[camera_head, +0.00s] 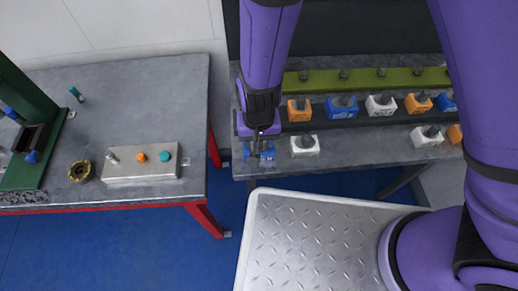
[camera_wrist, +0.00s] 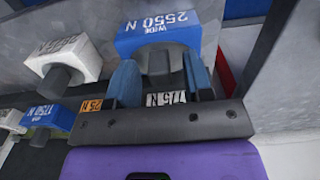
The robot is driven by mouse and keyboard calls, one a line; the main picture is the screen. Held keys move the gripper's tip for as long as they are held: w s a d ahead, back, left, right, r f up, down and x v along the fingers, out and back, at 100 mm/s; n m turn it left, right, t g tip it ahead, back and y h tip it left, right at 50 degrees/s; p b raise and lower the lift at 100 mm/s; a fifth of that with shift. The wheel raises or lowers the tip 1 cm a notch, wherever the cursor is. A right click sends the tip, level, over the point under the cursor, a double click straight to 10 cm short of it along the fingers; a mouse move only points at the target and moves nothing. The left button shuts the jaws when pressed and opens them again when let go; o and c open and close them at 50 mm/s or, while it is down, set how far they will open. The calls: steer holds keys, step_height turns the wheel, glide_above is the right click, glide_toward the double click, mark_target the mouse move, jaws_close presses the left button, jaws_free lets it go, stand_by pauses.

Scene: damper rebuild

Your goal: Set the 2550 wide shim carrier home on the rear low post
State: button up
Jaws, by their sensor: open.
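The 2550 wide shim carrier is a blue block with a white top label reading "2550 N WIDE" and a grey knob. It fills the top of the wrist view (camera_wrist: 160,32) and stands at the left end of the rack's front row in the head view (camera_head: 266,154). My gripper (camera_wrist: 160,72) is open, with its blue fingers on either side of the knob; whether they touch it is unclear. In the head view my gripper (camera_head: 256,143) comes down from above and partly hides the carrier. I cannot tell which post is the rear low post.
Across a floor gap, the left bench (camera_head: 150,85) holds a metal box (camera_head: 140,172), a brass ring (camera_head: 80,171) and a green frame (camera_head: 50,150).

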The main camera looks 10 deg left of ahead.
jaws_close()
steer(key=shift+r, duration=3.05)
